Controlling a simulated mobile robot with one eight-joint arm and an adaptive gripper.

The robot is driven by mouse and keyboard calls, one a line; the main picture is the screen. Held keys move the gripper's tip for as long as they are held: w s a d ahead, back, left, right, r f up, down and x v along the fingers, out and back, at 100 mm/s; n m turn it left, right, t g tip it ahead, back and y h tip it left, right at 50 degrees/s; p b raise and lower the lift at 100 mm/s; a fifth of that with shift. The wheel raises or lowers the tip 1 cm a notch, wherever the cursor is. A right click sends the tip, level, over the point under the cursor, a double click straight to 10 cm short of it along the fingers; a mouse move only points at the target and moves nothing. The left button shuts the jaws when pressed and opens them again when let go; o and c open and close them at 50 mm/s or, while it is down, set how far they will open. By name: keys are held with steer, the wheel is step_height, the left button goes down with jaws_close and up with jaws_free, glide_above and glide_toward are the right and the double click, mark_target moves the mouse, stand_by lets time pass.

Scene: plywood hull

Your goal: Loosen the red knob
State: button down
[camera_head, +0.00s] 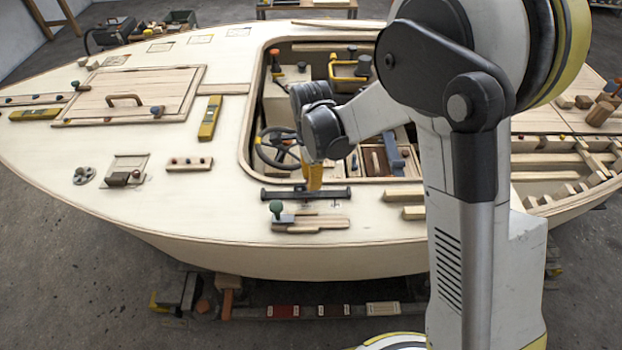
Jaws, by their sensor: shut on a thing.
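My gripper (313,178) points down over the near edge of the boat's cockpit opening, below my dark wrist. A yellow-orange upright part shows at its end, just above a dark bar (333,194) on the deck. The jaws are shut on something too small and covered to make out. I cannot tell whether it is the red knob. A red-orange knob (276,56) stands at the far left of the cockpit, apart from my gripper.
A green-topped knob (276,207) stands on a grey block near the dark bar, beside wooden strips (312,225). A steering wheel (277,148) is in the cockpit. A yellow level (210,118) lies on the deck. The near-left deck is mostly clear.

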steer(key=n, duration=0.4)
steer(key=shift+n, duration=0.3)
steer(key=n, duration=0.3)
steer(key=shift+n, duration=0.4)
steer(key=n, duration=0.8)
steer(key=shift+b, duration=0.3)
steer(key=n, duration=0.4)
steer(key=shift+n, duration=0.3)
steer(key=n, duration=0.3)
steer(key=shift+n, duration=0.3)
steer(key=n, duration=0.4)
steer(key=shift+n, duration=2.1)
